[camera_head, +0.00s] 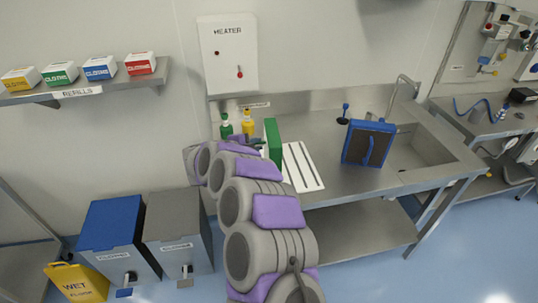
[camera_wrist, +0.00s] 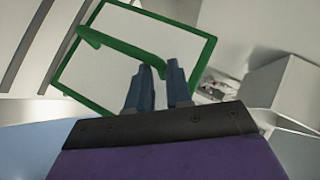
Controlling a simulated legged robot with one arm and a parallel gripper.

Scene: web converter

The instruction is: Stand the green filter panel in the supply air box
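The green filter panel (camera_head: 273,142) stands upright, seen nearly edge-on, on the steel bench in the head view. In the wrist view its green frame surrounds a pale face (camera_wrist: 110,75), with a green handle (camera_wrist: 120,47) across it. My gripper's blue fingers (camera_wrist: 159,68) are close together, with the end of the handle between their tips; they look shut on it. In the head view my arm hides most of the gripper. I cannot make out which thing is the supply air box.
A white slotted board (camera_head: 303,167) lies just right of the panel. A blue-framed panel (camera_head: 368,143) with a handle stands farther right, by a sink (camera_head: 422,152). Green (camera_head: 226,127) and yellow (camera_head: 248,122) bottles stand behind. Blue (camera_head: 112,232) and grey (camera_head: 178,228) bins are on the floor.

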